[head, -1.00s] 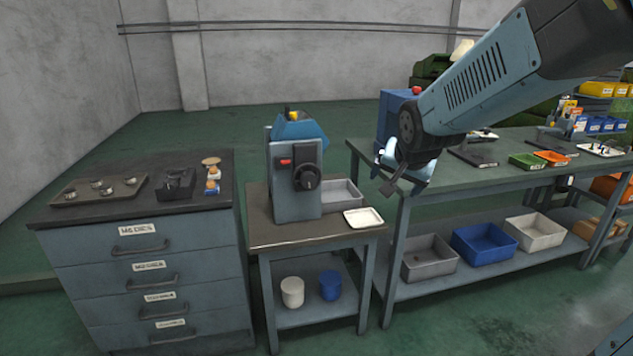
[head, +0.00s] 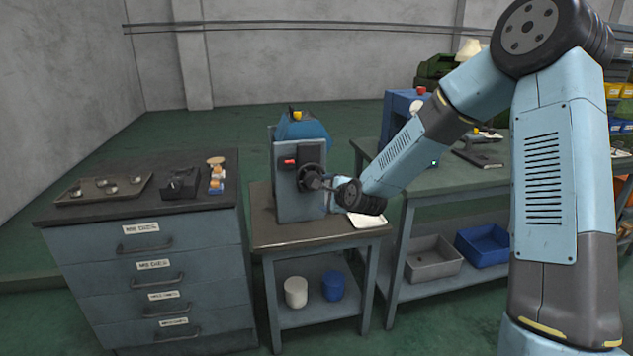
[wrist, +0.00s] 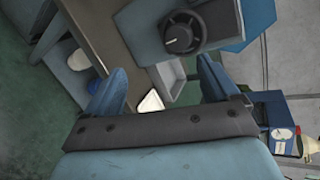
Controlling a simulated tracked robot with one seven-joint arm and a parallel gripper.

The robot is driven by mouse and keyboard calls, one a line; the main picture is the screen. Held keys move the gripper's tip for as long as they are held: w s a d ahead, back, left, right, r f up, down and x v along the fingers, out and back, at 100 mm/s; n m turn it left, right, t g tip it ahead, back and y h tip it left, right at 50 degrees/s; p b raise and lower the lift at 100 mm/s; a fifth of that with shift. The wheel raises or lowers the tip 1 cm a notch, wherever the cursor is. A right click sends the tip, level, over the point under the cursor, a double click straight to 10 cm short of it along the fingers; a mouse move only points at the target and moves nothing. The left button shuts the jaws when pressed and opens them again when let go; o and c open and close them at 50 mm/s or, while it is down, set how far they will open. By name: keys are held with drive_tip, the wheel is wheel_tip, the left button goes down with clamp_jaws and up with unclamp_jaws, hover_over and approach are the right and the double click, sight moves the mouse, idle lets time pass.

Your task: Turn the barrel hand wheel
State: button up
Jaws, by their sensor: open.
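The barrel hand wheel (head: 311,177) is a dark round wheel on the front face of a grey-blue heading machine (head: 290,205), which stands on a small bench. In the wrist view the wheel (wrist: 184,33) shows as a black ring with a hub, ahead of my gripper and above the middle. My gripper (wrist: 160,82) is open and empty, with its two blue fingers spread apart. In the head view the wrist end is close to the right of the wheel, and the fingertips are too small to make out there. I cannot tell whether anything touches the wheel.
A red button (head: 290,161) is on the machine's face, left of the wheel. A white tray (head: 366,220) lies on the small bench (head: 290,235) below my wrist. A drawer cabinet (head: 155,270) stands left and a long workbench (head: 480,175) right.

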sight(312, 180)
drive_tip(key=w+a+f+m+t, duration=0.1)
drive_tip(key=w+a+m, duration=0.1)
drive_tip(key=w+m, duration=0.2)
drive_tip(key=w+a+f+m+t, duration=0.2)
drive_tip(key=w+m, duration=0.3)
drive_tip(key=w, duration=0.4)
drive_tip(key=w+a+f+m+t+h, duration=0.1)
drive_tip(key=w+a+f+m+t, duration=0.1)
drive_tip(key=w+m, duration=0.3)
drive_tip(key=shift+w, duration=0.65)
drive_tip(key=shift+d, duration=0.1)
drive_tip(key=shift+c, duration=0.4)
